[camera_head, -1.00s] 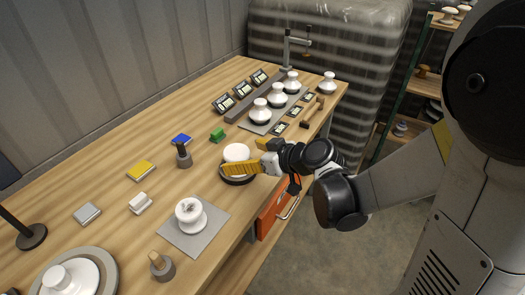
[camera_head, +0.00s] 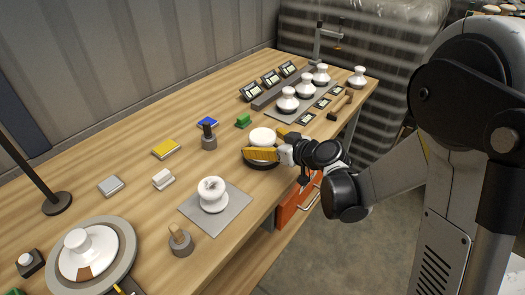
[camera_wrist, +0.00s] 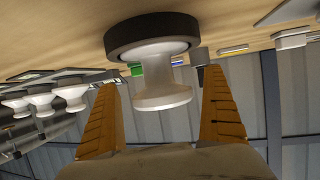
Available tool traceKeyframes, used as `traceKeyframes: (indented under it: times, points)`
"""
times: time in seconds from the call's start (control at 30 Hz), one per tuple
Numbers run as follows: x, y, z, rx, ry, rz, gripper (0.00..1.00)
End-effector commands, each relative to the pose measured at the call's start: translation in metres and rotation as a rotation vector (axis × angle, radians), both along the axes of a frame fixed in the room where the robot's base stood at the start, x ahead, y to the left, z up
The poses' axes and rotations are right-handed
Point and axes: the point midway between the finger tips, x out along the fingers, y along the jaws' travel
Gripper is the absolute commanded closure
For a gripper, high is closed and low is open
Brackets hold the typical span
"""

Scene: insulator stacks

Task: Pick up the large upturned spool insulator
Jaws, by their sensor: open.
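A white spool insulator (camera_head: 262,136) stands in a round black holder (camera_head: 262,166) near the table's front edge. In the wrist view the spool (camera_wrist: 163,88) shows a wide flange, a narrower waist and the black holder (camera_wrist: 150,35), the picture being upside down. My gripper (camera_head: 268,152) is open, with orange-yellow fingers at the spool. In the wrist view the open fingers (camera_wrist: 160,100) lie on either side of it, with gaps showing. The near finger hides part of the spool in the head view. Another white spool (camera_head: 213,192) stands on a grey mat (camera_head: 234,208).
Several white insulators (camera_head: 288,100) stand on a mat at the back. A green block (camera_head: 243,121), a grey post (camera_head: 209,138) and a wood-handled piece (camera_head: 180,240) are nearby. A large white insulator (camera_head: 84,245) lies on a round plate at front left.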

Motion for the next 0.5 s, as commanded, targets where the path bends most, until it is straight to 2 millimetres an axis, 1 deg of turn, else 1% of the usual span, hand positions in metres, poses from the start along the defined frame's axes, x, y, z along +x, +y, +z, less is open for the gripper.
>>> traceKeyframes:
  times: [0.03,0.1,0.27,0.37,0.4,0.47,0.5]
  points:
    - [0.0041,0.0046,-0.0045,0.001,0.001,0.002,0.02]
    - [0.0068,0.0068,-0.0047,0.001,0.001,0.001,0.02]
    - [0.0068,0.0064,-0.0032,0.001,0.001,0.0,0.02]
    - [0.0068,0.0062,-0.0032,0.001,0.001,0.0,0.29]
    - [0.0068,0.0062,-0.0032,0.001,0.001,0.001,0.42]
    - [0.0067,0.0062,-0.0033,0.001,0.001,0.0,0.6]
    - [0.0067,0.0061,-0.0032,0.001,0.001,0.0,0.72]
